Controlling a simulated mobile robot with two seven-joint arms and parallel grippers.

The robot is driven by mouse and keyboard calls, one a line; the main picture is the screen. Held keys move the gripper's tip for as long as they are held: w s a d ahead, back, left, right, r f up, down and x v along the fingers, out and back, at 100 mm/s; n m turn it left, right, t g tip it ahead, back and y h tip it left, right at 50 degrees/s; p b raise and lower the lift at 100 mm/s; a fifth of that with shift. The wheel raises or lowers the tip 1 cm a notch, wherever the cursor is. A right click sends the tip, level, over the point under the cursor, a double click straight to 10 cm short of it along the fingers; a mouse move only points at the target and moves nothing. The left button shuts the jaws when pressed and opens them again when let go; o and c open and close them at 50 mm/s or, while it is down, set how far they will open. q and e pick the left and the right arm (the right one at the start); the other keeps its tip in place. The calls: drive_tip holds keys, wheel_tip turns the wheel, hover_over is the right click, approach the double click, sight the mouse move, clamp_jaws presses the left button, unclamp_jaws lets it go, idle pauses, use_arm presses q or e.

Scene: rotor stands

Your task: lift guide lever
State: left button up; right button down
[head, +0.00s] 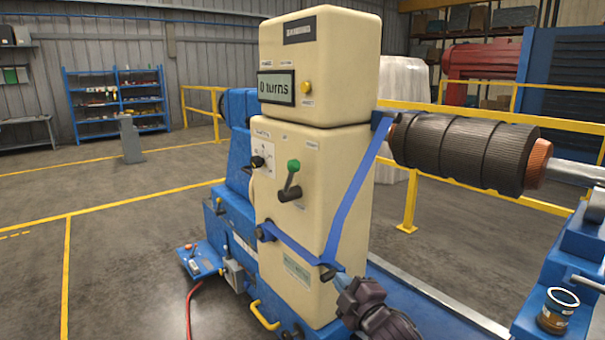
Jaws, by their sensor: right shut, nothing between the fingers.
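A cream winding-machine cabinet (310,215) stands in the middle of the head view. On its front is a dark lever with a green knob (293,166), pointing up; no label on it can be read as guide lever. A blue strap (355,200) runs from the dark rotor (458,150) down to the cabinet's lower right, then left to a dark roller (265,232). My right gripper (331,271) is shut at the strap's lower bend, below and right of the green-knobbed lever and apart from it. Whether it touches the strap is unclear. My left gripper is out of view.
An upper box with a display (276,88) reading "0 turns" and a yellow button (306,88) sits on the cabinet. A tin (558,311) stands on the blue bed at lower right. Yellow railings (480,183) run behind. Open floor lies left.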

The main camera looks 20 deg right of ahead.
drive_tip(key=w+r+n+t, duration=0.1)
drive_tip(key=w+r+n, duration=0.1)
drive_tip(key=r, duration=0.5)
drive_tip(key=w+a+r+n+t+y, duration=0.1)
drive_tip(key=w+r+n, duration=0.2)
drive_tip(key=r, duration=0.5)
drive_tip(key=shift+w+p, duration=0.35)
drive_tip(key=shift+p, duration=0.05)
drive_tip(key=shift+w, duration=0.1)
approach(297, 170)
drive_tip(key=x, duration=0.6)
drive_tip(key=shift+w, duration=0.2)
drive_tip(key=shift+w+r, duration=0.1)
drive_tip(key=shift+w, duration=0.45)
